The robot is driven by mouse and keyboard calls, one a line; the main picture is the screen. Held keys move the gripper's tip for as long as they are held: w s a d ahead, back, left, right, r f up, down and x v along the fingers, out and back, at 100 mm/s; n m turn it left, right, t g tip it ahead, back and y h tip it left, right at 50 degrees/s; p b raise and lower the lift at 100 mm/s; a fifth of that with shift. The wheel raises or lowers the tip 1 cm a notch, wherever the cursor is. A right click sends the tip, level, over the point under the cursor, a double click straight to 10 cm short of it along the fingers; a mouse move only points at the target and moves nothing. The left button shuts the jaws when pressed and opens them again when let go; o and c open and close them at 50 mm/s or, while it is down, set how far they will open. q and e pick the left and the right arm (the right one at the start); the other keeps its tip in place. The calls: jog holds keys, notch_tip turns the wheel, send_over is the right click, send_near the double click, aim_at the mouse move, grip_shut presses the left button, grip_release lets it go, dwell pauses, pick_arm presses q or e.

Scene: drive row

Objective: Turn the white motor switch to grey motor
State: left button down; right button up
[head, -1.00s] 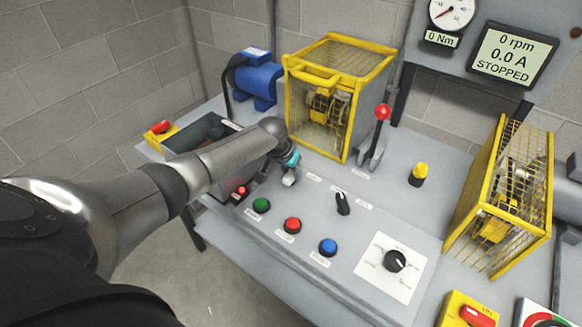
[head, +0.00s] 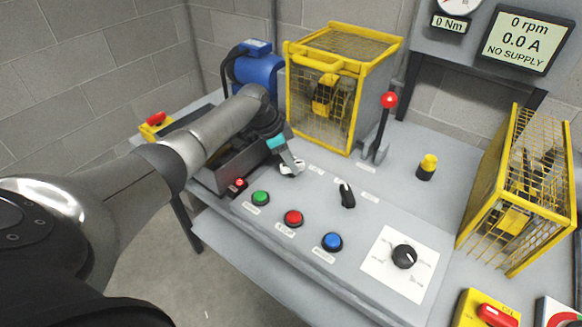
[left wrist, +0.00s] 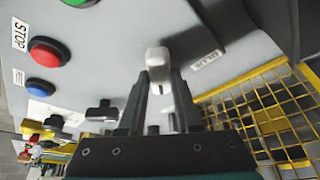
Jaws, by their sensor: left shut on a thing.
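The white motor switch (head: 292,168) is a small white knob on the grey panel, behind the green button. Only part of it shows in the head view. My left gripper (head: 288,162) is down at the panel there. In the left wrist view the knob (left wrist: 158,64) sits between the two dark fingertips of the gripper (left wrist: 160,76), which is shut on it. A label reading BLUE (left wrist: 207,61) lies to the right of the knob there. I cannot read the label on the grey motor side or tell exactly where the knob points. My right gripper is not in view.
Green (head: 260,198), red (head: 293,218) and blue (head: 332,242) buttons line the panel's front. A black selector (head: 347,195) and a red-tipped lever (head: 384,130) stand to the right. A yellow cage (head: 335,90) is behind. The display (head: 520,40) reads NO SUPPLY.

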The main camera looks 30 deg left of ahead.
pick_arm(q)
jog(key=shift+m+b, duration=0.3)
jog(key=shift+m, duration=0.2)
jog(key=c, duration=0.6)
grip_release()
jog(key=p+v, duration=0.3)
jog(key=v, duration=1.2)
jog(key=shift+w+a, duration=0.2)
jog(key=shift+r, duration=0.1)
